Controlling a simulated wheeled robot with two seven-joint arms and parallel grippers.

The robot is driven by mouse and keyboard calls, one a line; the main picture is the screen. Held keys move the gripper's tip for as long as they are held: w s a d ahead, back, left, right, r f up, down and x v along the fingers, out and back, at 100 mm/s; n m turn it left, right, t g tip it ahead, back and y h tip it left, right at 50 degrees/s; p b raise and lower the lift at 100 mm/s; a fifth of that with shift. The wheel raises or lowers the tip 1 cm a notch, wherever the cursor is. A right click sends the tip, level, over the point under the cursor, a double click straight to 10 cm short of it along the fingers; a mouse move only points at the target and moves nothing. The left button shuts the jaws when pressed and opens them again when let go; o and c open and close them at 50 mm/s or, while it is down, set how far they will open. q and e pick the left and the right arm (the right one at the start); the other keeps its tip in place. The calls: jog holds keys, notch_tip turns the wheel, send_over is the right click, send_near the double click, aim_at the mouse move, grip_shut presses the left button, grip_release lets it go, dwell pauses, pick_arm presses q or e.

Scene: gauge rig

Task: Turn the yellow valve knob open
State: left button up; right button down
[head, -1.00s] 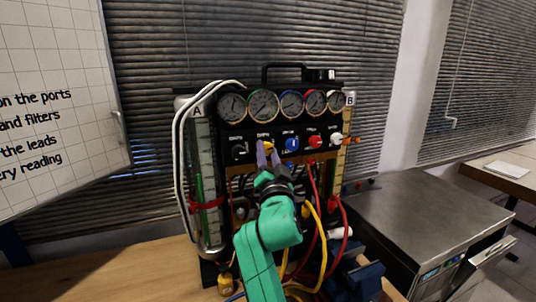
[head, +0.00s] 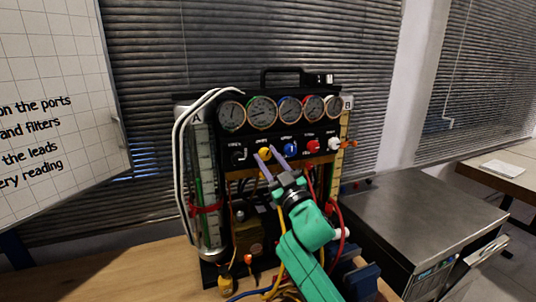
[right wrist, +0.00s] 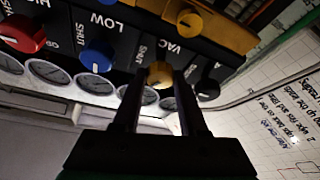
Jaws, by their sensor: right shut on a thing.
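The yellow valve knob (head: 264,153) sits on the black front panel of the gauge rig, between a black knob on its left and a blue knob on its right. My right gripper (head: 265,153) reaches it from below right, with one finger on each side. In the right wrist view the yellow knob (right wrist: 160,75) lies between the two fingertips (right wrist: 160,80), and the gripper is shut on it. The fingers hide the knob's sides, and I cannot tell its exact angle. My left gripper is out of view.
The blue knob (head: 290,149) is close beside my right finger. A red knob (head: 313,146) and a white knob (head: 334,144) are further right. Gauges (head: 261,111) line the top. Red hoses (head: 340,225) and yellow leads hang around my right arm. A steel cabinet (head: 425,215) stands at the right.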

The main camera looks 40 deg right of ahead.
jog(key=n+y+p, duration=0.1)
jog(key=n, duration=0.1)
jog(key=n+y+p, duration=0.1)
jog(key=n, duration=0.1)
jog(key=n+y+p, duration=0.1)
jog(key=n, duration=0.2)
jog(key=shift+d+r+g, duration=0.15)
jog(key=shift+r+g, duration=0.15)
jog(key=shift+n, duration=0.3)
jog(key=shift+c, duration=2.2)
grip_release()
jog(key=shift+f, duration=0.1)
jog(key=shift+w+d+f, duration=0.1)
jog(key=shift+f, duration=0.05)
jog(key=shift+y, duration=0.3)
